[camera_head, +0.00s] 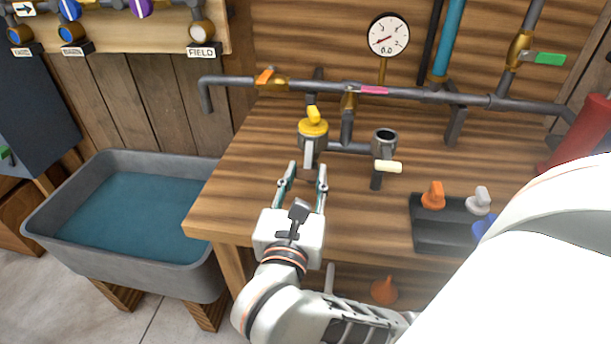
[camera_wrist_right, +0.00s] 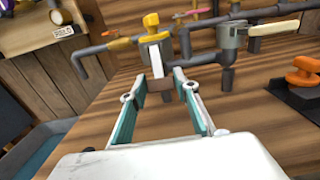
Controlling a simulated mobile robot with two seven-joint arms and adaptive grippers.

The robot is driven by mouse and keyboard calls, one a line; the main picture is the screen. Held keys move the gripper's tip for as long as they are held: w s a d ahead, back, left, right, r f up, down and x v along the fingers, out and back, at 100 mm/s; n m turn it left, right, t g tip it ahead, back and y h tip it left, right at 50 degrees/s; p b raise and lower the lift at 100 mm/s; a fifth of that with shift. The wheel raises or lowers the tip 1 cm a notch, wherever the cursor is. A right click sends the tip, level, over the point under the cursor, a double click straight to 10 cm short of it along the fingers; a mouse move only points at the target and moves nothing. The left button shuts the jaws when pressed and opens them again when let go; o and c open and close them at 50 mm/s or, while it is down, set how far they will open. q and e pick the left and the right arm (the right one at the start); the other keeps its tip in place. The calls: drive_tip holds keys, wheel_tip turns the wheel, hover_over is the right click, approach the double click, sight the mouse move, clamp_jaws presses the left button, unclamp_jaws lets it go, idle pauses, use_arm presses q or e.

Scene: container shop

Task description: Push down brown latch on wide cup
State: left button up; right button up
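A metal cup with a yellow lid (camera_head: 313,128) stands on the bench; its white latch (camera_head: 308,155) hangs down its front. A second, open metal cup (camera_head: 384,141) stands to its right, with a cream lever (camera_head: 388,167) sticking out sideways. I cannot tell for certain which cup is the wide one. My right gripper (camera_head: 306,172) is open, fingers pointing at the yellow-lidded cup. My left gripper is out of view.
A pipe (camera_head: 230,82) with valves and a gauge (camera_head: 388,36) run along the back wall. A dark tray (camera_head: 440,237) with coloured knobs lies to the right. A water tub (camera_head: 100,164) stands left of the bench. The bench's front left is clear.

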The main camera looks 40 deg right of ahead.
drive_tip(key=shift+w+d+f+h+b, duration=0.15)
drive_tip(key=shift+f+h+b, duration=0.15)
drive_tip(key=shift+f+b, duration=0.45)
drive_tip(key=shift+w+d+f+t+h+b, duration=0.1)
drive_tip(key=shift+w+d+t+h+b, duration=0.1)
drive_tip(key=shift+t+h+b, duration=0.4)
drive_tip(key=shift+b, duration=0.35)
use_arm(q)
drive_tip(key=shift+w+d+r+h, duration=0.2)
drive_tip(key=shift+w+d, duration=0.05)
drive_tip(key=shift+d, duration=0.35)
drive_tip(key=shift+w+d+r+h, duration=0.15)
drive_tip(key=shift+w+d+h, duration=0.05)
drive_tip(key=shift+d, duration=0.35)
use_arm(e)
drive_tip(key=shift+r, duration=0.45)
drive_tip(key=o, duration=1.1)
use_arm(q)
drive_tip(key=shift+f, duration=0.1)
use_arm(e)
drive_tip(key=shift+t, duration=0.3)
drive_tip(key=v, duration=1.2)
